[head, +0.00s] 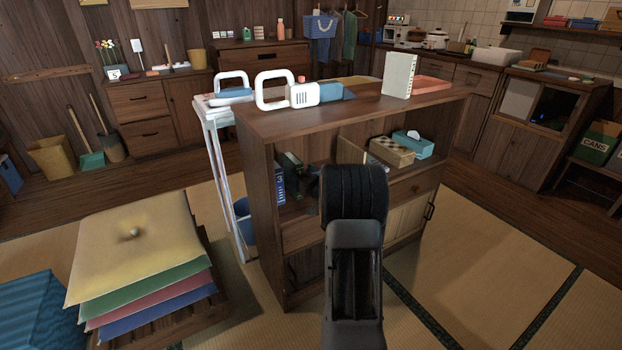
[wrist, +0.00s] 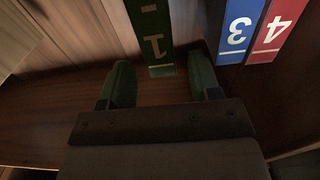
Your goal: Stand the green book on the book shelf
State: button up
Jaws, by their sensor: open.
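The green book (wrist: 152,35), marked 1, stands inside the shelf in the wrist view. Its lower end meets the dark shelf board (wrist: 60,95), and its top is out of frame. My gripper (wrist: 160,82) is open, with one finger on each side of the book's lower end and gaps beside it. The blue book (wrist: 236,30), marked 3, and the red book (wrist: 276,30), marked 4, stand to the right. In the head view, the book shelf (head: 262,200) has a dark green book (head: 293,168) beside a blue book (head: 279,185). My arm hides most of the gripper there.
The shelf top holds a white-handled item (head: 300,93), a pale upright book (head: 399,75) and a reddish box (head: 432,84). A tissue box (head: 412,145) sits inside at right. Stacked cushions (head: 135,250) lie left. Tatami at right is clear.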

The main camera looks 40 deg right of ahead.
jog(key=s, duration=0.6)
jog(key=shift+a+p, duration=0.45)
